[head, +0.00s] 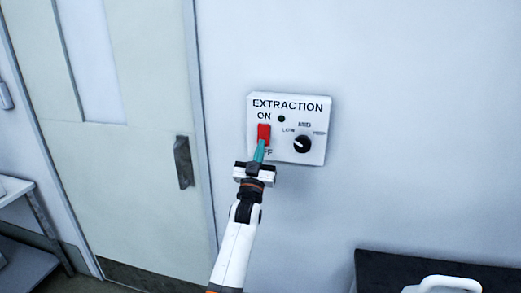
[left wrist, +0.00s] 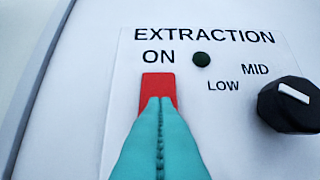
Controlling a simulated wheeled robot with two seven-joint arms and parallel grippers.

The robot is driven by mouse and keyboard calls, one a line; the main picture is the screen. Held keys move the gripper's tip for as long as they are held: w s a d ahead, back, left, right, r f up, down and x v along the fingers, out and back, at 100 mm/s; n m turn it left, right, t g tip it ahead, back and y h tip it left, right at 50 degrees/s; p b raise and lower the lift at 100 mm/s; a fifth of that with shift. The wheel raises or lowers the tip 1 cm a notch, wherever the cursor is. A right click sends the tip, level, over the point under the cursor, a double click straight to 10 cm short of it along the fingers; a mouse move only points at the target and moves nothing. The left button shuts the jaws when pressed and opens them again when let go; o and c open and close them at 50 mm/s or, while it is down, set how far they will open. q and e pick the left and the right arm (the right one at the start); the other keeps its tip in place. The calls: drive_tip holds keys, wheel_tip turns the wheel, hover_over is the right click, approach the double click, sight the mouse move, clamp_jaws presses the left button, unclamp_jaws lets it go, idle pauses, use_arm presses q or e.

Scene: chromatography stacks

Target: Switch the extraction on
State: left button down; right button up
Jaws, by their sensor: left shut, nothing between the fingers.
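The extraction panel (head: 313,153) is a white box on the wall, marked EXTRACTION, with ON above and OFF below a red switch (head: 264,130). The red switch also shows in the left wrist view (left wrist: 156,86), just under the word ON. A small indicator (left wrist: 201,59) beside ON is dark. A black knob (head: 302,144) sits to the right, with LOW, MID and a third label around it. My left gripper (head: 261,149) is shut and empty, its teal fingertips over the lower part of the switch. I cannot tell whether they touch it. My right gripper is not in view.
A door (head: 120,170) with a dark handle (head: 183,162) is left of the panel. A shelf unit (head: 30,236) stands at the lower left. A dark surface with a white object (head: 445,284) is at the lower right. The wall around the panel is bare.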

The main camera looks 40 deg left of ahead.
use_arm(q)
drive_tip(key=s+d+f+t+b, duration=0.1)
drive_tip(key=s+d+f+b, duration=0.3)
drive_tip(key=s+f, duration=0.3)
drive_tip(key=shift+f+y+b, duration=0.3)
drive_tip(key=shift+f+b, duration=0.3)
drive_tip(key=shift+f, duration=0.1)
drive_tip(key=shift+s, duration=0.1)
idle(0.6)
